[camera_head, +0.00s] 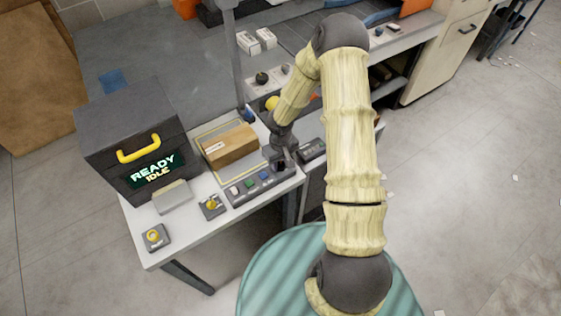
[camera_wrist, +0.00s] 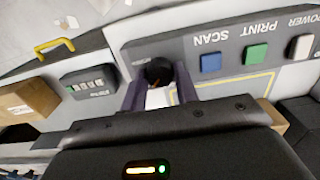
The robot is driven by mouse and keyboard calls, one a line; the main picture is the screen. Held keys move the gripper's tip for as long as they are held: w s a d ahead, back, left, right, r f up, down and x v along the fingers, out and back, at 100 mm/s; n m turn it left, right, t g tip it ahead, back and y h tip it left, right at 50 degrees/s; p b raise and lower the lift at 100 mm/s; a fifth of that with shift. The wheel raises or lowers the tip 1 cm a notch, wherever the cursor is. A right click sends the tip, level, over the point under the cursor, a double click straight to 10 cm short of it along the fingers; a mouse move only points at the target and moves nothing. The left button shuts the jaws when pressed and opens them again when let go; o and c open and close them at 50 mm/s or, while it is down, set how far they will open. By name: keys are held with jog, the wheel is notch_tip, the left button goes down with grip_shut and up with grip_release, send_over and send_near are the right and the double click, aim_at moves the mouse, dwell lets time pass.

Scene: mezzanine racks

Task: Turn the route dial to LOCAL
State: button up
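The black round dial (camera_wrist: 158,71) sits at one end of a grey control panel (camera_wrist: 222,41). The panel also carries a blue SCAN button (camera_wrist: 210,63), a green PRINT button (camera_wrist: 256,54) and a white POWER button (camera_wrist: 301,46), lettered upside down in the wrist view. My gripper (camera_wrist: 161,82) has its dark fingers apart, one on each side of the dial. Whether they touch it is unclear. In the head view my gripper (camera_head: 281,164) is over the panel's right end (camera_head: 260,186) and hides the dial.
A cardboard parcel (camera_head: 230,146) lies behind the panel. A dark box with a yellow handle (camera_head: 135,150) reads READY IDLE. Two small units with yellow knobs (camera_head: 212,206) (camera_head: 154,237) stand at the front left. A small keyed box (camera_head: 312,149) is right of my gripper.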

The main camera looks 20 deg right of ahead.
aim_at(280, 164)
jog(key=shift+n, duration=0.3)
jog(key=n, duration=0.8)
jog(key=shift+p, duration=0.3)
jog(key=shift+n, duration=0.3)
jog(key=o, duration=1)
notch_tip(280, 164, up, 17)
jog(key=shift+r+b, duration=0.2)
jog(key=shift+b, duration=0.5)
